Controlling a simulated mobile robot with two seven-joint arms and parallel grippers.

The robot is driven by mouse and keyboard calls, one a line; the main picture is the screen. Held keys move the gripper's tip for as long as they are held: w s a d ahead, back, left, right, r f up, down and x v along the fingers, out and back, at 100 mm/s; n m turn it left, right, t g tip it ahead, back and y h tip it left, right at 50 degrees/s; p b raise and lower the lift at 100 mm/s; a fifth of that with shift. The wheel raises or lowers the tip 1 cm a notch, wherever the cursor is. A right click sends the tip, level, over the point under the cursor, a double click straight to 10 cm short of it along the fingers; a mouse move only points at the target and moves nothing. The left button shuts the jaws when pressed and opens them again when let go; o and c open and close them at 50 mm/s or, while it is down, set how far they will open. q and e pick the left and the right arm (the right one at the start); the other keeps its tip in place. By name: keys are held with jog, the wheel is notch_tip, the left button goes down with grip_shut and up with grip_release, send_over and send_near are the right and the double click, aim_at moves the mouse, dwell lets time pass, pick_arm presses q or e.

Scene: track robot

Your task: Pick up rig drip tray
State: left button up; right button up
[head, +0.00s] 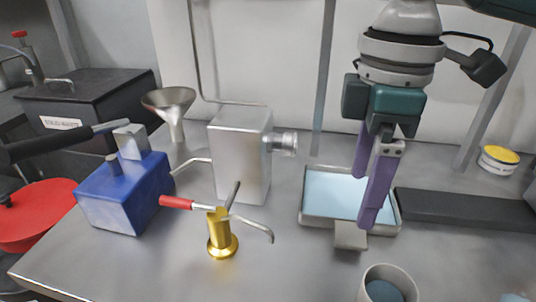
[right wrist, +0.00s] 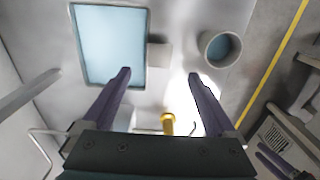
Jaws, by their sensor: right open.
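The rig drip tray is a shallow, pale-blue-floored rectangular tray with a grey rim (head: 318,225) and a grey tab at its near edge. It lies flat on the steel bench. In the right wrist view the tray (right wrist: 76,50) is at the upper left, with its tab beside it. My right gripper (head: 363,196) has purple fingers pointing down over the tray's right part in the head view. Purple parts at the lower right there look like my left gripper (right wrist: 272,164), unclear.
A cup (head: 388,284) stands near the front edge. A brass valve (head: 221,240) with a red lever, a steel box (head: 240,155), a funnel (head: 170,108) and a blue block (head: 125,198) stand left of the tray. A dark bar (head: 465,208) lies to its right.

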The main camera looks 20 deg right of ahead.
aim_at(351, 232)
notch_tip(351, 232, down, 2)
jog(key=shift+s+f, duration=0.15)
jog(key=shift+f, duration=0.1)
notch_tip(351, 232, down, 6)
jog(key=shift+d+r+b, duration=0.1)
jog(key=shift+r+b, duration=0.1)
jog(key=shift+b, duration=0.45)
grip_shut()
jog(key=shift+w, duration=0.2)
